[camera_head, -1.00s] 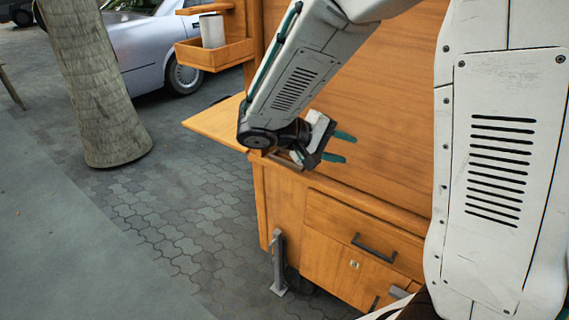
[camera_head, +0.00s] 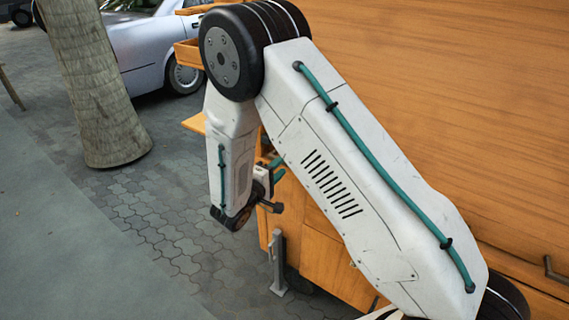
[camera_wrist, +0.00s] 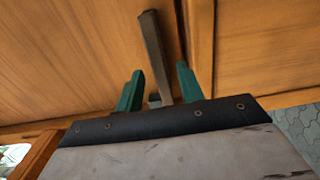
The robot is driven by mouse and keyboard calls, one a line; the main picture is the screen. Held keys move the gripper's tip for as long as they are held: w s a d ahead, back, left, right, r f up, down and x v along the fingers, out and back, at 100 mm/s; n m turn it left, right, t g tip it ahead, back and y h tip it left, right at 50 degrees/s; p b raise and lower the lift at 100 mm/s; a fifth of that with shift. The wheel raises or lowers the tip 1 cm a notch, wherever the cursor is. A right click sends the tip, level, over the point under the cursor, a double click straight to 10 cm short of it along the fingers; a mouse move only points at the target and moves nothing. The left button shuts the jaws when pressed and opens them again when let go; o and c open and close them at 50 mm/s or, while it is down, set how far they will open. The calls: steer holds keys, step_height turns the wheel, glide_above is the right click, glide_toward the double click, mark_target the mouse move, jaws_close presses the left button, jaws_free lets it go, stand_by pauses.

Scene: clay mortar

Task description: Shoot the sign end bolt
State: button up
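In the wrist view a dull grey-brown metal bar (camera_wrist: 156,52) stands out from the orange wood beside a panel seam; it may be the sign end bolt. My gripper (camera_wrist: 160,68) has its two green fingers apart, one on each side of the bar's lower part. I cannot tell whether either finger touches it. In the head view my gripper (camera_head: 277,168) is at the near end of the wooden cart (camera_head: 420,90), partly behind my arm. The bar cannot be made out there.
A grey prop leg (camera_head: 278,265) stands on the paving below the gripper. A narrow wooden shelf (camera_head: 194,123) juts from the cart's end. A tree trunk (camera_head: 90,90) and a silver car (camera_head: 150,45) are at the left. The paving between trunk and cart is clear.

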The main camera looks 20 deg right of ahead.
mark_target(270, 158)
steer(key=shift+x, duration=1.65)
jaws_close()
steer(key=shift+w+a+r, duration=0.1)
steer(key=shift+w+a, duration=0.7)
steer(key=shift+w, duration=0.2)
steer(key=shift+w+a, duration=0.8)
steer(key=shift+w, duration=0.25)
jaws_free()
steer(key=shift+w+a, duration=0.1)
steer(key=v, duration=0.7)
steer(key=shift+s+a, duration=0.25)
steer(key=shift+s, duration=0.1)
